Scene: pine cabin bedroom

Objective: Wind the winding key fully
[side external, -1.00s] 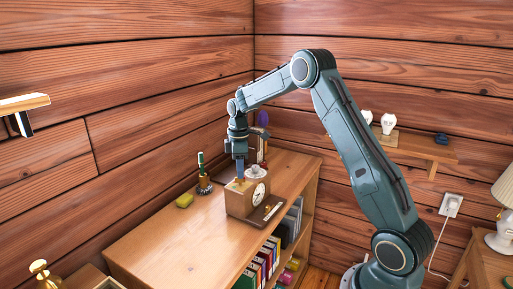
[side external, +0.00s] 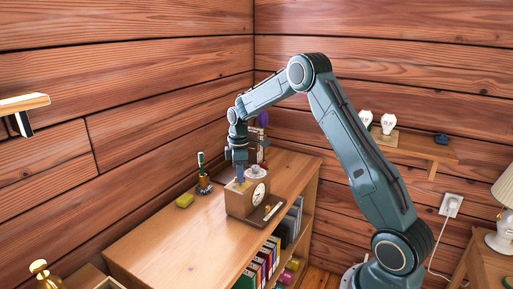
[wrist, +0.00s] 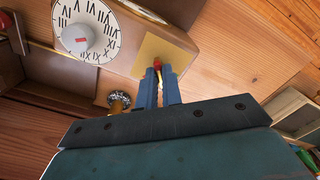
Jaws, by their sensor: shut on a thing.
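The wooden clock box (side external: 240,204) stands on the shelf top, its round white face toward the right front. My gripper (side external: 240,179) points down at the left part of the box's top. In the wrist view, my gripper's blue fingers (wrist: 160,88) are shut on the winding key (wrist: 157,64), of which a small red and yellowish part shows between the tips. The key stands at a brass plate (wrist: 165,47) on the box. The fingers hide most of it, and its turn angle cannot be read. A white dial with Roman numerals and a grey knob (wrist: 76,37) lies beside the plate.
The front left of the shelf top is clear.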

